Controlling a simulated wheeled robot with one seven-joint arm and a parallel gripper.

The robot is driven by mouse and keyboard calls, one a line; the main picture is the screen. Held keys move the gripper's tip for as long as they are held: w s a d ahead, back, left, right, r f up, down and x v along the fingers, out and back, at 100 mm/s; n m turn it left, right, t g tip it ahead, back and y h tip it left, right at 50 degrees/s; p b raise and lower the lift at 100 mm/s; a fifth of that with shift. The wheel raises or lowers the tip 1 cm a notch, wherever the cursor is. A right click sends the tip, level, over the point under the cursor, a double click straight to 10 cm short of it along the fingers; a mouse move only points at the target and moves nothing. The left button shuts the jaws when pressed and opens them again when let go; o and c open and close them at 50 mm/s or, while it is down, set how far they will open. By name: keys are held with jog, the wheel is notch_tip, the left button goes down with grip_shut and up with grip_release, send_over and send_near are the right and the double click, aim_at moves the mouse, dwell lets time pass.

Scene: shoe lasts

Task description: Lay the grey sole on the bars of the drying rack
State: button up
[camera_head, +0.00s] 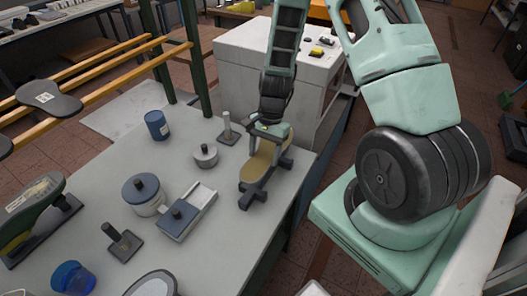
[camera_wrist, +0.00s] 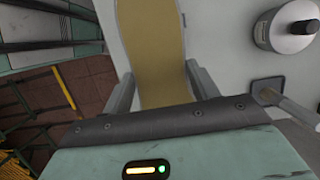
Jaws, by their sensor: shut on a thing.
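My gripper (camera_head: 265,172) is over the right end of the grey table. Its fingers are shut on a long tan sole-shaped piece (camera_head: 262,158). In the wrist view the tan piece (camera_wrist: 150,45) runs between both fingers (camera_wrist: 163,75) and away from the palm. I cannot tell whether it touches the table, and no grey face of it shows. The drying rack (camera_head: 110,88) has green posts and yellow-brown bars at the upper left. A dark grey sole (camera_head: 48,97) with a pale label lies across its bars, and part of another dark sole (camera_head: 4,146) shows at the left edge.
On the table stand a blue can (camera_head: 157,125), a small grey pot (camera_head: 205,155), a post on a base (camera_head: 228,130), a blue-lidded jar (camera_head: 145,194) and a tray (camera_head: 187,212). A green shoe-like item (camera_head: 33,212) stands at left. A white cabinet (camera_head: 240,65) is behind.

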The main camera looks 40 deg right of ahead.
aim_at(264, 156)
jog(key=shift+f, duration=0.1)
notch_tip(264, 156, down, 2)
jog(key=b, duration=0.4)
jog(key=shift+f+b, duration=0.2)
jog(key=shift+b, duration=0.2)
jog(key=b+x, duration=0.1)
jog(key=b, duration=0.4)
jog(key=shift+a+f, duration=0.15)
jog(key=shift+f, duration=0.2)
jog(key=shift+f, duration=0.15)
jog(key=shift+f+b, duration=1.25)
jog(key=shift+b, duration=0.05)
jog(key=shift+f, duration=0.15)
